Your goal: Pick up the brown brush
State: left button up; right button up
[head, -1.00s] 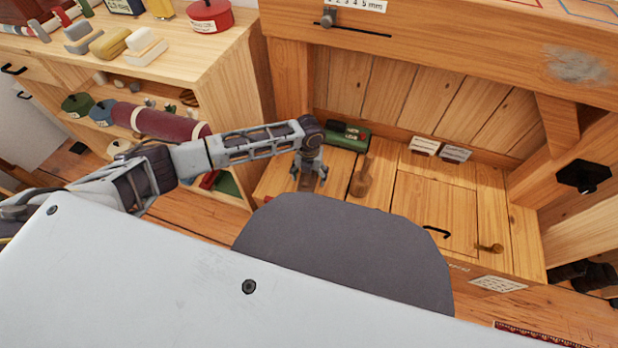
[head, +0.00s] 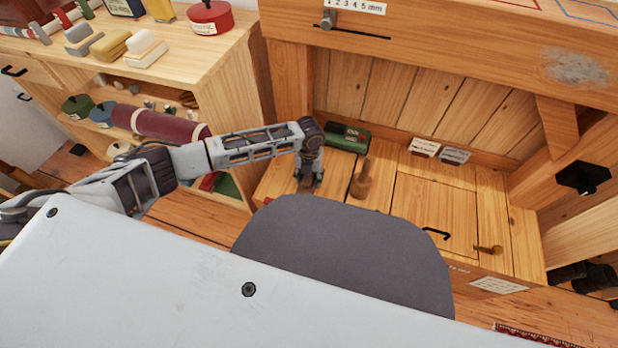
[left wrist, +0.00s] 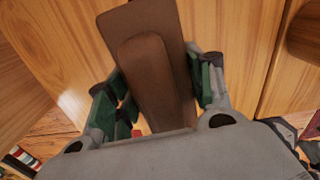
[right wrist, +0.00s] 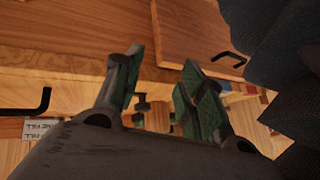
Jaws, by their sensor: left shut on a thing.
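The brown brush (left wrist: 155,55), a flat brown block with a narrower raised grip on top, fills the middle of the left wrist view. My left gripper (left wrist: 158,85) is shut on its raised part, one green-padded finger on each side. In the head view my left gripper (head: 308,181) points down at the left part of the wooden bench shelf (head: 410,194), and the brush is mostly hidden under it. I cannot tell whether the brush still touches the shelf. My right gripper (right wrist: 160,82) is open and empty in the right wrist view; it does not show in the head view.
A wooden peg-like object (head: 362,182) stands just right of my left gripper. Two small labelled boxes (head: 424,148) sit against the back boards.

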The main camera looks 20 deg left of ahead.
pick_arm(q)
jog(key=shift+r, duration=0.2)
jog(key=shift+r+p, duration=0.55)
jog(key=shift+r, duration=0.35)
notch_tip(320, 180, up, 6)
jog(key=p, duration=0.2)
jog(key=shift+p, duration=0.4)
jog(key=shift+r+p, duration=0.35)
jog(key=shift+r, duration=0.55)
pick_arm(e)
notch_tip(320, 180, up, 7)
jog(key=d+g+h, duration=0.1)
jog(key=shift+s+d+n, duration=0.15)
jog(key=shift+s+n, duration=0.05)
jog(key=shift+n, duration=0.1)
pick_arm(q)
jog(key=o, duration=0.5)
jog(key=c, duration=0.3)
